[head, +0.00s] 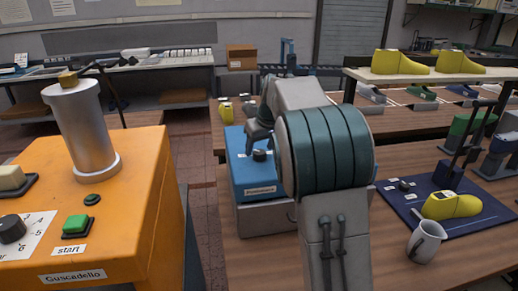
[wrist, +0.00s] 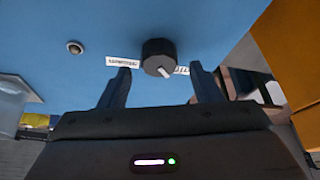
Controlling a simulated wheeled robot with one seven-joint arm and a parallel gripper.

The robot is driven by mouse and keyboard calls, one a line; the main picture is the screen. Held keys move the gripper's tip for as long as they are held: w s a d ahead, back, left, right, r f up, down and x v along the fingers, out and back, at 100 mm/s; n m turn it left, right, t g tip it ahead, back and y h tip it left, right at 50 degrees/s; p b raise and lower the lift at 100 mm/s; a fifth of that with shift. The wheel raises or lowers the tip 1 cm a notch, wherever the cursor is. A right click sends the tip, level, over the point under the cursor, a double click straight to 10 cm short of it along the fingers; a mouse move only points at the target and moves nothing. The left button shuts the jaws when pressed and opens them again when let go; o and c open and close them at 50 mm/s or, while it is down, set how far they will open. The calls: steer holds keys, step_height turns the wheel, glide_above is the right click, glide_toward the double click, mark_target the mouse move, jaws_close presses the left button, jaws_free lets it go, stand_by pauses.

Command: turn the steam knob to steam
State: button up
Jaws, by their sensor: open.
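The steam knob (wrist: 157,50) is a black round knob with a white pointer mark on a blue panel (wrist: 215,30). In the wrist view the mark points down and slightly right. One white label (wrist: 122,62) lies left of the knob and another, partly hidden, lies right of it; I cannot read either surely. My gripper (wrist: 160,68) is open, its two dark fingers on either side of the knob in the picture. I cannot tell whether they touch it. In the head view the knob (head: 260,155) shows on the blue machine (head: 238,160), partly behind my arm.
An orange machine (head: 140,190) with a metal cylinder and green start button stands at left. A blue mat (head: 480,222) with a yellow shoe last (head: 452,205) lies at right, near a grey mug (head: 426,242). A small round fitting (wrist: 75,47) sits on the panel.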

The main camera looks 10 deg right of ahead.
steer(key=shift+x, duration=0.75)
steer(key=c, duration=1)
